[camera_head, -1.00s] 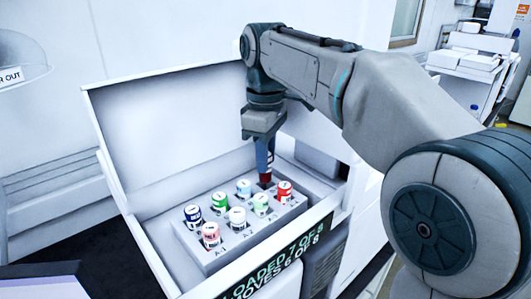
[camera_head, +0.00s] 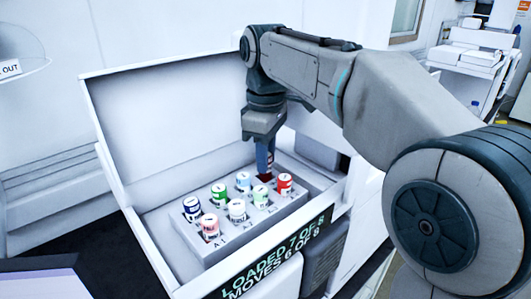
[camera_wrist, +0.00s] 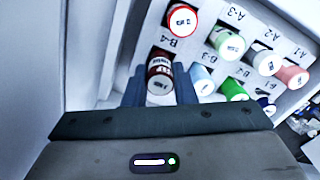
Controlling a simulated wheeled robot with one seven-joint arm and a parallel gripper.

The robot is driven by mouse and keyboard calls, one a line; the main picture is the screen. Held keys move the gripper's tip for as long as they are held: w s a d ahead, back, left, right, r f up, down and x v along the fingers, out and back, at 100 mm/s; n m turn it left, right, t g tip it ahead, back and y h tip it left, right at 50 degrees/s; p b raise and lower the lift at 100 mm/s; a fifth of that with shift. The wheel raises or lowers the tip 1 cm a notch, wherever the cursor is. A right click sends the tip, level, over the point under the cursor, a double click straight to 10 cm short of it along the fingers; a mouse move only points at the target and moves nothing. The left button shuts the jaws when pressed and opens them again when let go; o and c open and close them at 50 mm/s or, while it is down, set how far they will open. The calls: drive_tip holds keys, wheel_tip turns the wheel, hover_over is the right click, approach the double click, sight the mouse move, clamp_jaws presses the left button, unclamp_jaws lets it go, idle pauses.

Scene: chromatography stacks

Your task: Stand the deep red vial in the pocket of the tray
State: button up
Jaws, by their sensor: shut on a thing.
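The deep red vial (camera_wrist: 160,72) is between the fingers of my gripper (camera_wrist: 160,92) in the wrist view, upright with its white cap toward the camera. In the head view my gripper (camera_head: 264,165) points down at the far right corner of the tray (camera_head: 205,252), and only a little dark red of the vial (camera_head: 265,177) shows under the fingers. The vial is at the B-4 corner, behind the bright red vial (camera_head: 284,184). The pocket under it is hidden, so I cannot tell how deep the vial sits.
Several other capped vials stand in the tray, among them a light blue one (camera_head: 243,182) and a green one (camera_head: 219,195) close by. The white box walls (camera_head: 150,140) rise around the tray. A display (camera_head: 275,262) on the front reads "LOADED 7 OF 8".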

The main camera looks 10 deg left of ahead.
drive_tip(key=shift+f, duration=0.35)
drive_tip(key=shift+f, duration=0.15)
drive_tip(key=shift+f+b, duration=0.5)
drive_tip(key=o, duration=1.5)
drive_tip(key=shift+c, duration=0.2)
drive_tip(key=shift+r+p, duration=3.15)
drive_tip(key=shift+r, duration=0.4)
